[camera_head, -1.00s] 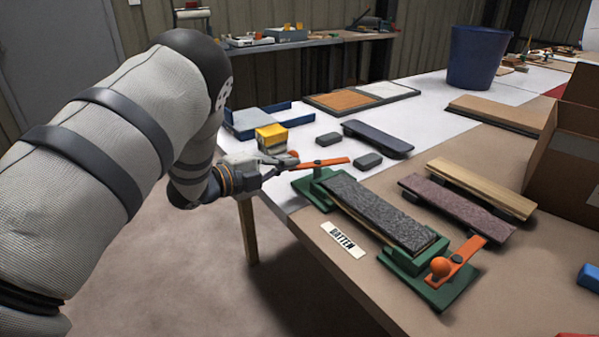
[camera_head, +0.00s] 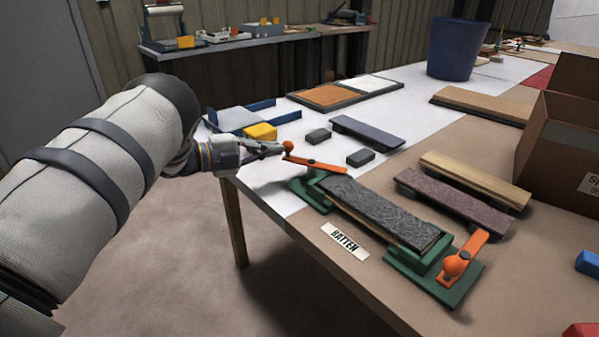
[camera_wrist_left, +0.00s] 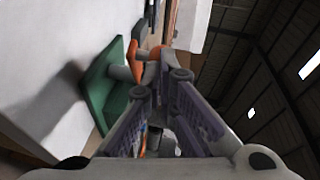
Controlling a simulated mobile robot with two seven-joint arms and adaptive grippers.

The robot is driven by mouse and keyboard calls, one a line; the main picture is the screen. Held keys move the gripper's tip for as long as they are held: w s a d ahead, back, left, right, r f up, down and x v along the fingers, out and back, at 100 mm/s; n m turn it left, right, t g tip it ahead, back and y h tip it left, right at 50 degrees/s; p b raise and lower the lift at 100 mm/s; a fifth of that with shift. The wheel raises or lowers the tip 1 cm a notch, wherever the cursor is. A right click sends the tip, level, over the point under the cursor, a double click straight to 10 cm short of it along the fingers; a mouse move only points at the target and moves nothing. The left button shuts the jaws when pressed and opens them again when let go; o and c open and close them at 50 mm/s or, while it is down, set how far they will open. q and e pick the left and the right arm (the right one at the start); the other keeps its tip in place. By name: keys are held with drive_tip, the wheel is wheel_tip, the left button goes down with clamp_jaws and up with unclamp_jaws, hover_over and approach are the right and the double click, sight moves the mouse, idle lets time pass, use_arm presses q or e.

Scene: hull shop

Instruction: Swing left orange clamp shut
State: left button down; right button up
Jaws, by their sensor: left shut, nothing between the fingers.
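The left orange clamp (camera_head: 318,165) is a flat bar with a round knob (camera_head: 288,146) on the left end of a green fixture (camera_head: 304,193). Its bar lies crosswise past the end of the dark, rough-topped batten (camera_head: 378,213). My left gripper (camera_head: 280,149) is shut and empty, with its fingertips right beside the knob; I cannot tell if they touch it. In the left wrist view, the fingers (camera_wrist_left: 165,78) are close together, with the orange clamp (camera_wrist_left: 132,62) and green base (camera_wrist_left: 103,95) to their left. My right gripper is not in view.
The right orange clamp (camera_head: 468,255) stands at the fixture's near end. A BATTEN label (camera_head: 345,241) lies in front. Behind are grey blocks (camera_head: 360,157), a yellow block (camera_head: 260,131), other strips (camera_head: 452,203) and a cardboard box (camera_head: 560,150). The table's left edge runs below my gripper.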

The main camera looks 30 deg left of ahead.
use_arm(q)
drive_tip(key=shift+w+a+f+b, duration=0.1)
drive_tip(key=shift+w+a+b, duration=0.3)
drive_tip(key=shift+w, duration=0.45)
drive_tip(key=shift+w+a, duration=0.2)
drive_tip(key=shift+w, duration=0.35)
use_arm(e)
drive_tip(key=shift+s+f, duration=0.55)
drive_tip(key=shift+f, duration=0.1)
use_arm(q)
drive_tip(key=shift+w, duration=0.15)
